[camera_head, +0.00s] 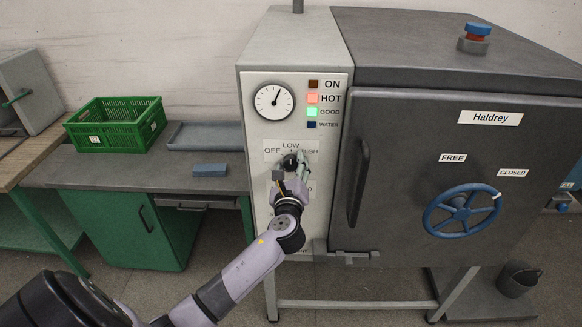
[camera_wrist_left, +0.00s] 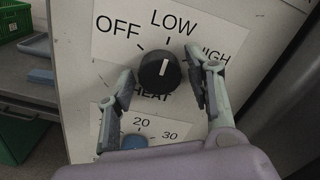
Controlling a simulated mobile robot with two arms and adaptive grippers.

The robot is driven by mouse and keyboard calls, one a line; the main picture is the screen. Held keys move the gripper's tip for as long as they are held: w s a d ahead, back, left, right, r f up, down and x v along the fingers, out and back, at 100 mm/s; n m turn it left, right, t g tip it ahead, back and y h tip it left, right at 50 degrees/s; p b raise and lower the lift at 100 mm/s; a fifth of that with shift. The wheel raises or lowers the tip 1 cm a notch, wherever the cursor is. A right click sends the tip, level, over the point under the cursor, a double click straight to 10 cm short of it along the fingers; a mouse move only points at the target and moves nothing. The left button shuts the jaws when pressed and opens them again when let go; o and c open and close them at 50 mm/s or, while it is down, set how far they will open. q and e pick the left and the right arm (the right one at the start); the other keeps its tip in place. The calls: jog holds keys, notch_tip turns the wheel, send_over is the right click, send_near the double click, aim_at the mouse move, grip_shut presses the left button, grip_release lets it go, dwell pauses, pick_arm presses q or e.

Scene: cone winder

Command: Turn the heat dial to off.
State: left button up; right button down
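The heat dial is a round black knob (camera_wrist_left: 160,73) on the white panel, marked OFF, LOW and HIGH. Its white pointer line points up, roughly at the LOW tick. In the head view the dial (camera_head: 290,161) is partly hidden by my left gripper (camera_head: 292,168). In the left wrist view my left gripper (camera_wrist_left: 160,82) is open, with one finger on each side of the dial. Small gaps show between the fingers and the knob. The OFF label (camera_wrist_left: 119,28) is at the dial's upper left. My right gripper is not in view.
The gauge (camera_head: 273,101) and indicator lamps (camera_head: 312,98) are above; HOT and GOOD look lit. The door handle (camera_head: 358,182) stands out to the right. A bench (camera_head: 110,171) with a green crate (camera_head: 117,124) is left.

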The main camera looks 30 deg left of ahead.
pick_arm(q)
jog(key=c, duration=0.9)
jog(key=shift+c, duration=0.2)
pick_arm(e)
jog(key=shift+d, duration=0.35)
pick_arm(q)
jog(key=shift+f+n, duration=0.1)
jog(key=shift+n, duration=0.2)
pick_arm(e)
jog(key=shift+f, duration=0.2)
pick_arm(q)
jog(key=n+b, duration=0.2)
jog(key=shift+n, duration=0.4)
jog(key=n+b, duration=0.2)
jog(key=n, duration=0.2)
jog(key=n+b, duration=0.2)
jog(key=n, duration=0.2)
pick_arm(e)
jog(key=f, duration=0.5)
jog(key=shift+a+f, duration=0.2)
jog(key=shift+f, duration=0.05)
pick_arm(q)
jog(key=shift+n, duration=0.4)
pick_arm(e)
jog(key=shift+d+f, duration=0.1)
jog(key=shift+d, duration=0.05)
